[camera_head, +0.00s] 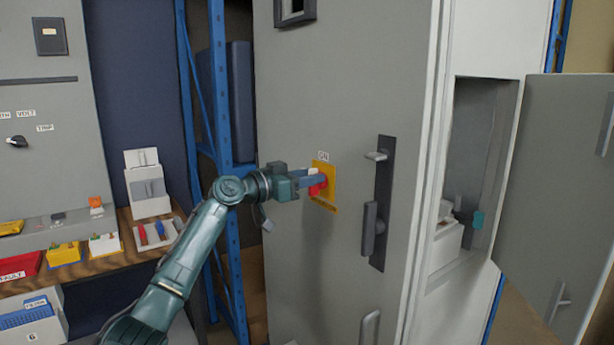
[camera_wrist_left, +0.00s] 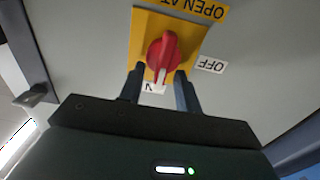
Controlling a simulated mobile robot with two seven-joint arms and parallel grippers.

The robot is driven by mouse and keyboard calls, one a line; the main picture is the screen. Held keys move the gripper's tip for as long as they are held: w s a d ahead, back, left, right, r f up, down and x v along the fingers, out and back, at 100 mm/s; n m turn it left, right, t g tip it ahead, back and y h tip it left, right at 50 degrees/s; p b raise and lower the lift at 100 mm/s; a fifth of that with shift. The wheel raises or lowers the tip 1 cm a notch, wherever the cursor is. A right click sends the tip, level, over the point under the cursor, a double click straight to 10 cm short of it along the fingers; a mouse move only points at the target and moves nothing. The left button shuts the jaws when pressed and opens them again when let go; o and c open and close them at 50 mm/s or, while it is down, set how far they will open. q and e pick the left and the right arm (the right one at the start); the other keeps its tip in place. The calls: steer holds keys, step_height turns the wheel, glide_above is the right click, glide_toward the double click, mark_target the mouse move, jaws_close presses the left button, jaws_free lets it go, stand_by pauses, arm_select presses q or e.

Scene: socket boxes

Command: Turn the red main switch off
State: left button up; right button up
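The red main switch (camera_wrist_left: 163,52) is a round knob with a raised handle on a yellow plate (camera_wrist_left: 140,42). In the left wrist view one handle end points at the partly hidden ON label (camera_wrist_left: 153,87); the OFF label (camera_wrist_left: 211,65) is to the right. In the head view the red switch (camera_head: 316,188) is partly hidden by my left gripper (camera_head: 319,181), at the grey cabinet door. My left gripper's fingers are apart, one on each side of the handle's near end, with gaps visible. My right gripper is not in view.
A dark door handle (camera_head: 382,205) stands right of the switch. An open side door (camera_head: 555,190) and compartment are at the far right. A wooden bench (camera_head: 130,245) with small boxes and a blue rack post (camera_head: 232,200) are on the left.

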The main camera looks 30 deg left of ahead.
arm_select(q)
steer(key=shift+c, duration=0.3)
jaws_close()
